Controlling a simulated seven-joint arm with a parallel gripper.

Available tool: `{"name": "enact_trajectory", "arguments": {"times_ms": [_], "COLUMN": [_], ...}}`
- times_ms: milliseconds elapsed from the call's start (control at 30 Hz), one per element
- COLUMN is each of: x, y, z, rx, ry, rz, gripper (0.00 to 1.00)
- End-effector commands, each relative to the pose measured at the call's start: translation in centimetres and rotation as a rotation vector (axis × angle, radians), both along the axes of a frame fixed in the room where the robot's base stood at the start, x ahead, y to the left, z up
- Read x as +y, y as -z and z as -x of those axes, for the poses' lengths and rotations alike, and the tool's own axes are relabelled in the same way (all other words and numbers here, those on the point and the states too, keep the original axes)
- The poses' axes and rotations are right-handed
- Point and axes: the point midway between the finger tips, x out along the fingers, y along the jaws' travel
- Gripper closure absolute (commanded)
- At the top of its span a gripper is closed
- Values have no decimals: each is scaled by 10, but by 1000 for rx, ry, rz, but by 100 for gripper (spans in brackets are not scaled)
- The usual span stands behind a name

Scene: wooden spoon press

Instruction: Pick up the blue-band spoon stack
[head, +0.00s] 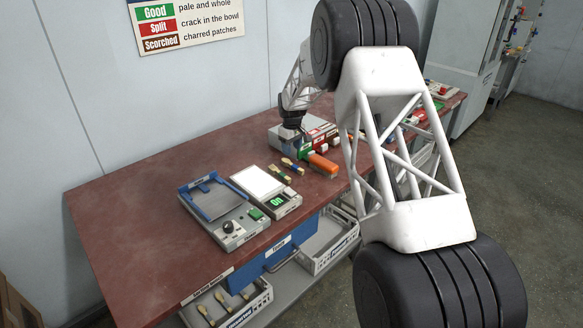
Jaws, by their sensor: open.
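Two small spoon-like wooden pieces lie on the red-brown table in the head view, a nearer one (279,173) and a farther one (293,165). Both have pale and dark parts. They are too small for me to tell which has a blue band, or whether either is a stack. My gripper (289,132) points down at the far side of the table, over or beside a grey box with coloured labels, beyond both pieces. It is open; its fingertips are tiny and partly lost against the box. I see nothing held in it.
A grey press-like device with a blue frame (210,197) and a white-topped unit with a green display (257,181) stand nearer on the table (130,210). The table's left part is bare.

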Motion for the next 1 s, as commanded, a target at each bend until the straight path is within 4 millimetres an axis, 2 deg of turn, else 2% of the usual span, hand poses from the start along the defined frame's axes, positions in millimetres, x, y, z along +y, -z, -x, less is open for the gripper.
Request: {"name": "enact_trajectory", "arguments": {"times_ms": [400,800,1000], "x": [0,0,0], "y": [24,28,45], "z": [0,1,2], "rx": [0,0,2], "ry": [0,0,0], "rz": [0,0,1], "gripper": [48,48,48]}}
